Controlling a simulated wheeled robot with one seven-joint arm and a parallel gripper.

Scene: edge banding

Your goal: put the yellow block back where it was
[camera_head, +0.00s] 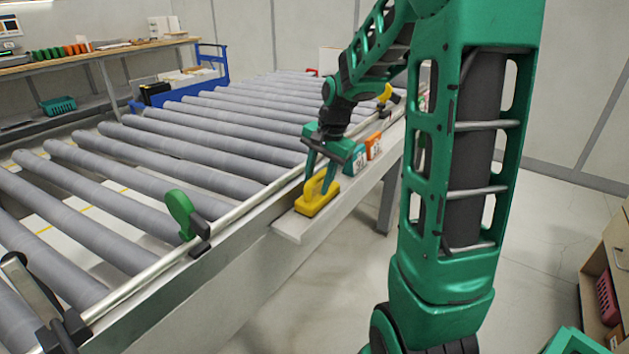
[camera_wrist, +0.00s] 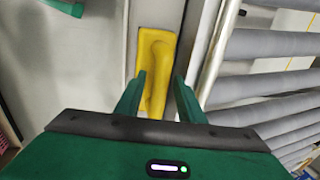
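The yellow block (camera_head: 313,207) has a flat base and a raised handle. It sits on the narrow pale ledge (camera_head: 290,228) beside the roller conveyor, near the ledge's near end. My gripper (camera_head: 319,184) is above it, pointing down, with its green fingers on either side of the handle. In the wrist view the block (camera_wrist: 157,48) lies between the two fingertips of my gripper (camera_wrist: 159,80). Gaps show between the fingers and the handle, so the gripper looks open. The lower part of the handle is partly hidden by the gripper body.
A blue-and-white box (camera_head: 356,164) and an orange box (camera_head: 374,146) stand on the ledge just behind the block. A metal rail with a green knob (camera_head: 181,213) runs between ledge and rollers (camera_head: 160,155). A workbench (camera_head: 95,55) is at back left.

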